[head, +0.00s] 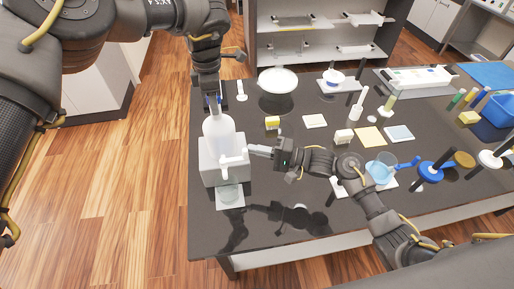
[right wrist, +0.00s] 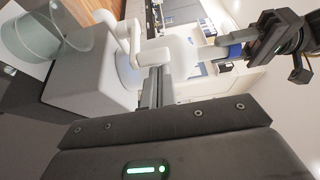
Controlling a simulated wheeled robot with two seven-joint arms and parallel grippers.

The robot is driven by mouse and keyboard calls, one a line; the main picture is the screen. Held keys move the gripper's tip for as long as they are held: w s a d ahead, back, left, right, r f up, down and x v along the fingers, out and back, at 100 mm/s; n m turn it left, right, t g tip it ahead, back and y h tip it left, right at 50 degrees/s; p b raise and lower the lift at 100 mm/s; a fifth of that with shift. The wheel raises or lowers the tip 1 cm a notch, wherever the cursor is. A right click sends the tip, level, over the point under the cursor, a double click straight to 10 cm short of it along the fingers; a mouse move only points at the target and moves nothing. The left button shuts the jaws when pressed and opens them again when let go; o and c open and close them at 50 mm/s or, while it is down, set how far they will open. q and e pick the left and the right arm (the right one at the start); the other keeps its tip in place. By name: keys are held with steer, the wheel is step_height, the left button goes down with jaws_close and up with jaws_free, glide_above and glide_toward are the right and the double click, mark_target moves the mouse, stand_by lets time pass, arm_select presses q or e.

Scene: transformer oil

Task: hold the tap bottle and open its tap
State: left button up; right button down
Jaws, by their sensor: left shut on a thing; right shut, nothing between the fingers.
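The tap bottle (head: 219,130) is white and stands upright in a pale box-like stand (head: 212,168) at the table's left end. Its white tap (head: 235,159) sticks out at the front. My left gripper (head: 213,104) comes from above and is shut on the bottle's top, near a blue part. My right gripper (head: 252,149) is shut and empty, its fingertips close beside the tap. In the right wrist view the fingers (right wrist: 157,88) lie right by the tap (right wrist: 128,45); I cannot tell whether they touch it. A clear glass vessel (right wrist: 45,30) is below the tap.
The dark table (head: 290,235) is bare at the front. A white dish (head: 278,80) lies at the back. Yellow and white small blocks, a beaker with blue liquid (head: 379,172) and a blue bin (head: 497,108) stand to the right.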

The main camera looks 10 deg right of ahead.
steer(key=shift+s+m+t+h, duration=0.3)
steer(key=shift+t, duration=0.1)
steer(key=shift+s+a+m+t+h, duration=2.4)
steer(key=shift+s+a+t, duration=0.4)
steer(key=shift+s, duration=1.65)
steer(key=s+d, duration=0.4)
steer(key=s, duration=0.7)
steer(key=shift+d, duration=0.25)
steer(key=v, duration=1.2)
